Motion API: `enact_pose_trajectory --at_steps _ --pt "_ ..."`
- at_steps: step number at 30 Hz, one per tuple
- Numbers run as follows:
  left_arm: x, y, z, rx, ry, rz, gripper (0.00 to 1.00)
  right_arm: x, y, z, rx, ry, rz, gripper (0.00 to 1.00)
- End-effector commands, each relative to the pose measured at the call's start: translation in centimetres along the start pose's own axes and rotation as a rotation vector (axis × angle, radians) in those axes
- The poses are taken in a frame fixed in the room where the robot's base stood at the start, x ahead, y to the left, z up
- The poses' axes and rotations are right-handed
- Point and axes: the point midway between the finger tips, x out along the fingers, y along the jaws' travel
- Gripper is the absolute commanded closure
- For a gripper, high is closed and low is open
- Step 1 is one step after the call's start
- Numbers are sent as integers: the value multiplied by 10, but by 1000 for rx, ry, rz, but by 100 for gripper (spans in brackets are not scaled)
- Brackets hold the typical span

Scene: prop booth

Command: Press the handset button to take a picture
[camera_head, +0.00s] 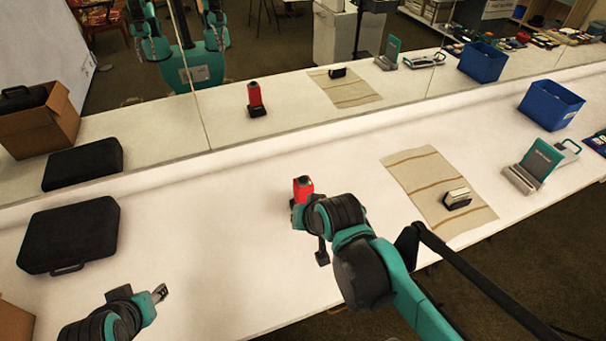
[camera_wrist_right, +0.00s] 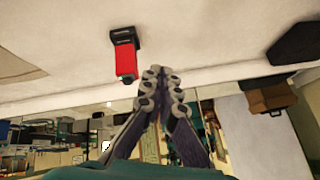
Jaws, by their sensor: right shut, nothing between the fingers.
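A red handset (camera_head: 303,187) stands on the white table, partly hidden behind my right arm in the head view. In the right wrist view the handset (camera_wrist_right: 125,55) appears upside down with its black base at the top and a small greenish button (camera_wrist_right: 127,79) at its other end. My right gripper (camera_wrist_right: 162,73) is shut and empty beside the handset, with a gap between them in the picture. The head view hides its fingertips. My left gripper (camera_head: 160,292) is low at the left, over the table's front; its finger opening is unclear.
A black case (camera_head: 70,235) lies at the left. A striped mat (camera_head: 423,178) bears a small silver-and-black device (camera_head: 457,199). A teal-and-grey stand (camera_head: 535,165) and a blue bin (camera_head: 550,105) are farther right. A mirror (camera_head: 230,118) behind the table reflects these things.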

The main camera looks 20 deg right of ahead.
Motion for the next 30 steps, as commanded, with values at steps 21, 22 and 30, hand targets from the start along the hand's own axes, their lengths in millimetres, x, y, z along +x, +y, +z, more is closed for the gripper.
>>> enact_pose_trajectory --at_steps 21,22,30 --pt "-74 0 -53 0 0 0 60 98 32 -198 1803 -38 -194 100" --pt "-74 0 -53 0 0 0 60 99 33 -198 1815 -40 -196 100" --pt "-73 0 -52 0 0 0 60 100 33 -198 1825 -41 -196 100"
